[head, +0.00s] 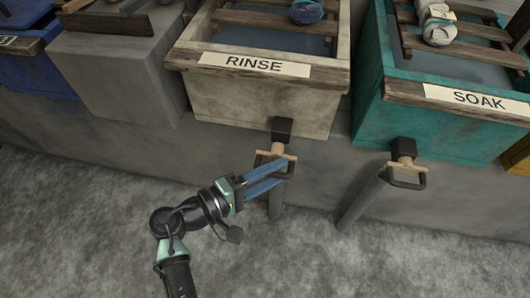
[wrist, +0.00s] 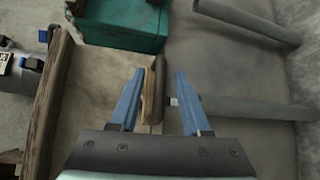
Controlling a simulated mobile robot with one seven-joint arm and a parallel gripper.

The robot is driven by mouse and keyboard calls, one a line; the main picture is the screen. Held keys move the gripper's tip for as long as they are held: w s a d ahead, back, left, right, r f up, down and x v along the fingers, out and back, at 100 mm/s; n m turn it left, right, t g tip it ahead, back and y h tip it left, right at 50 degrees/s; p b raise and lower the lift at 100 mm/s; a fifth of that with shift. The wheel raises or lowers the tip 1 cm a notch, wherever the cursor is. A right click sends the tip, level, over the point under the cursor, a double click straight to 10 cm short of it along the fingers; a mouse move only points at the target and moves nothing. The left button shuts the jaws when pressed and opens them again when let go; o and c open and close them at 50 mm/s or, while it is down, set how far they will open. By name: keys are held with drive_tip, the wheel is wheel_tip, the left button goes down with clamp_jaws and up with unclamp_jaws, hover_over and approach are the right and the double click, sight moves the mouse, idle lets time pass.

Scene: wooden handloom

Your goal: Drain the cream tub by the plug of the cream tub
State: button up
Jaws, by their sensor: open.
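The cream tub (head: 240,100), labelled RINSE, stands at the upper middle of the head view. Its side also shows in the wrist view (wrist: 95,85). Its plug (head: 277,152) sits at the dark outlet low on the tub's front, with a light wooden bar and a dark loop handle. My gripper (head: 284,171) is open, its blue fingers pointing at the plug from the lower left. In the wrist view, the plug's handle (wrist: 155,90) shows between the fingers (wrist: 157,75), with a gap to each. I cannot tell whether either finger touches it.
A grey pipe (head: 275,205) hangs below the cream tub's outlet. The teal SOAK tub (head: 440,133) has a similar plug (head: 405,165) and pipe (head: 362,202) to the right. A grey block (head: 120,80) stands left. The grey floor in front is clear.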

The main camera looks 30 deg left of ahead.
drive_tip(key=p+v, duration=0.3)
drive_tip(key=v, duration=1)
drive_tip(key=shift+p, duration=0.35)
